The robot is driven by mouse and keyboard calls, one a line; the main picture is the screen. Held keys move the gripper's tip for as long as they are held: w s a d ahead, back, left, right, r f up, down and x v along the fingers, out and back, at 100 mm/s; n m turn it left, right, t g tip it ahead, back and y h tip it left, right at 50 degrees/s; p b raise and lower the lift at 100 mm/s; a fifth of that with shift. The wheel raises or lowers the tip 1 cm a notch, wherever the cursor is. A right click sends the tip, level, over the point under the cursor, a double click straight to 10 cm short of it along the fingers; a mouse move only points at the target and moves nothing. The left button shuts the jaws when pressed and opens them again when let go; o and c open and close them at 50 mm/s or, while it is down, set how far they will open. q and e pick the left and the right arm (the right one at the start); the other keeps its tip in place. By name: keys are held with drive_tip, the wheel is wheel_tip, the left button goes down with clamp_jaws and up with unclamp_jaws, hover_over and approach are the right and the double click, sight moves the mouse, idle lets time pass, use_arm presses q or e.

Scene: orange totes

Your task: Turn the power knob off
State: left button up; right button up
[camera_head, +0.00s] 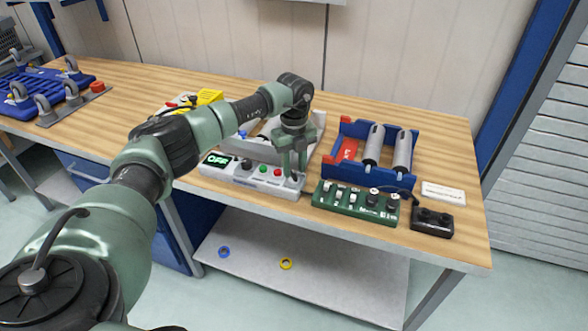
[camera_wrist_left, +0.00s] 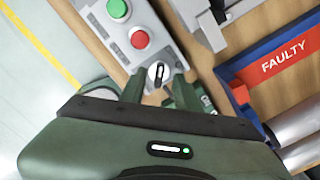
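The white control box (camera_head: 250,178) stands near the table's front edge, with a display (camera_head: 217,161) that reads OFF. At its right end is the power knob, mostly hidden by my gripper in the head view. In the left wrist view the knob (camera_wrist_left: 158,72) is a pale dial with a dark grip bar, beside a red button (camera_wrist_left: 139,39) and a green button (camera_wrist_left: 117,8). My left gripper (camera_head: 292,172) points down over the knob. In the left wrist view its fingers are apart, one on each side of the knob, with gaps showing. My right gripper is not in view.
A green switch box (camera_head: 355,204) and a small black box (camera_head: 432,221) stand to the right. Behind them is a blue and red tray (camera_head: 345,165) with grey cylinders, labelled FAULTY in the wrist view. A grey tray (camera_head: 312,135) is behind the control box.

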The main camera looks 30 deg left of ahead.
sight(294, 173)
use_arm(q)
wheel_tip(294, 173, up, 7)
drive_tip(key=shift+f+b, duration=0.1)
drive_tip(key=shift+b, duration=0.55)
